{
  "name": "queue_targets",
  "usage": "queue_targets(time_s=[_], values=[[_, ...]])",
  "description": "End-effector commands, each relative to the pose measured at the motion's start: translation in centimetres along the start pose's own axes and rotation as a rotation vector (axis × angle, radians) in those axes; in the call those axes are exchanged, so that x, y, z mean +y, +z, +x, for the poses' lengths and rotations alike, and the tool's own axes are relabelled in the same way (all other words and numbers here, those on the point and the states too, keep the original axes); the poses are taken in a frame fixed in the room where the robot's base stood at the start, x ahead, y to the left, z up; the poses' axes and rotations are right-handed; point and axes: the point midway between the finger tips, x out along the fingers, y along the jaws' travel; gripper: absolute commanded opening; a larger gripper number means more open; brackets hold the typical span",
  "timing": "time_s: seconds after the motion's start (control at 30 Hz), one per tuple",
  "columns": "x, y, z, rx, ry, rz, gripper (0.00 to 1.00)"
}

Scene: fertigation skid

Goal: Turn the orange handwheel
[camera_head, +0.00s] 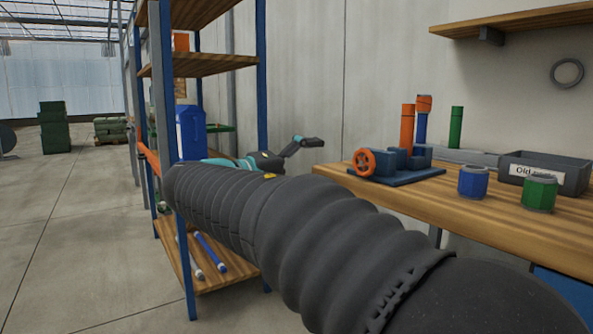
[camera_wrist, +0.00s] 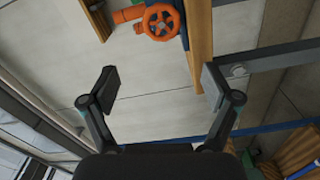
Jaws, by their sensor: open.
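The orange handwheel (camera_head: 365,162) is at the left end of a dark blue valve block (camera_head: 408,164) on the wooden bench. In the wrist view the handwheel (camera_wrist: 161,22) shows at the top, a spoked ring beyond my fingertips. My gripper (camera_head: 306,143) is to the left of the bench in the head view, in front of the wall and apart from the wheel. In the wrist view my gripper (camera_wrist: 157,82) has its fingers wide apart with nothing between them. My arm hides part of the bench's front and the shelf.
The wooden bench (camera_head: 480,215) also holds a blue can (camera_head: 473,182), a green can (camera_head: 539,192), a grey bin (camera_head: 560,176) and upright orange and green cylinders. A shelf rack (camera_head: 185,220) with blue posts stands left of the bench.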

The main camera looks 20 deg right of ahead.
Motion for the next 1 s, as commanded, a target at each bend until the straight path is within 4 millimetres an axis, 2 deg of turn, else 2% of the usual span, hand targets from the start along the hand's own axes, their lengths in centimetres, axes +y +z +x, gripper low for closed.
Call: queue_targets(time_s=[0.5,1.0], values=[[0.0,-0.1,-3.1,0.003,-0.001,-0.001,0.88],[0.0,-0.1,-3.3,0.001,-0.001,0.000,0.88]])
